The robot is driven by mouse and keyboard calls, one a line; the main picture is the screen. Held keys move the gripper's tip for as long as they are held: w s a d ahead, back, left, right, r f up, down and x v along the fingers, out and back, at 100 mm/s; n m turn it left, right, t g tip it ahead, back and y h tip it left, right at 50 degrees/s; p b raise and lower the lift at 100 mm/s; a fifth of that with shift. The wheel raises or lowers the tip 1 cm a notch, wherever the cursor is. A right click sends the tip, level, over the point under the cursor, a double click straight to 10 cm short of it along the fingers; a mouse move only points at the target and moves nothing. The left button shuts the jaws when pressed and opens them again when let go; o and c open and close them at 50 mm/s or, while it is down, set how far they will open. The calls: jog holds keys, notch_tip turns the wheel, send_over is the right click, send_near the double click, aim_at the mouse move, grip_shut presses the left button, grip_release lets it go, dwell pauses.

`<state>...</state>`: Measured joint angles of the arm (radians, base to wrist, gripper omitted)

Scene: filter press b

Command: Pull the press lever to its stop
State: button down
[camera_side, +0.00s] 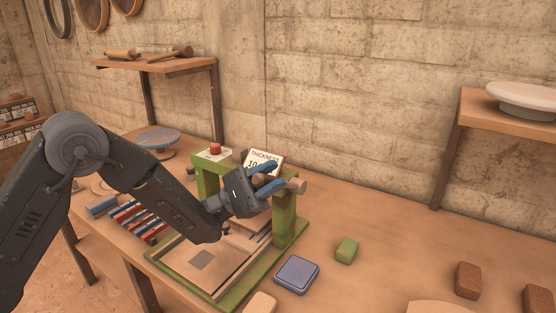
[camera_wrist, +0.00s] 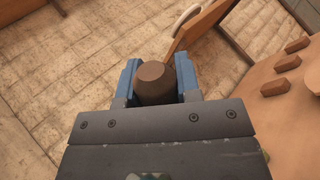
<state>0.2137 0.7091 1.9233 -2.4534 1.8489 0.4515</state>
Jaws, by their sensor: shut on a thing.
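The press (camera_side: 284,232) has a green frame and stands on the table in the side view, with a flat bed at its front. My gripper (camera_side: 268,180) is at the upper front of the press, with its blue fingers closed around a brown rounded grip that appears to be the press lever's handle. In the wrist view this lever handle (camera_wrist: 155,86) sits between the two blue fingers. A second brown rounded end (camera_side: 297,187) shows just right of the fingers; I cannot tell how it joins the lever. The rest of the lever is hidden by my gripper.
A thickness sign (camera_side: 262,160) stands behind my gripper, and a red knob (camera_side: 215,148) tops the press's left side. A blue-grey square block (camera_side: 297,274) and a green block (camera_side: 346,250) lie right of the press. Red and blue strips (camera_side: 138,219) lie left. The table between the blocks is clear.

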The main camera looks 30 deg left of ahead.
jog(key=shift+s+f+m+g+h, duration=0.35)
jog(key=shift+f+m+g+h, duration=0.15)
jog(key=shift+m, duration=0.25)
jog(key=shift+s+f+m+g+h, duration=0.3)
jog(key=shift+f+m+g+h, duration=0.1)
jog(key=shift+f+m+g, duration=0.3)
jog(key=shift+r, duration=0.1)
jog(key=c, duration=0.8)
grip_release()
jog(key=shift+r, duration=0.1)
notch_tip(320, 180, up, 4)
jog(key=shift+r, duration=0.15)
jog(key=s+a+r, duration=0.2)
jog(key=a+r, duration=0.4)
jog(key=a, duration=0.5)
jog(key=shift+a+r, duration=0.3)
jog(key=shift+r, duration=0.05)
jog(key=shift+s, duration=0.1)
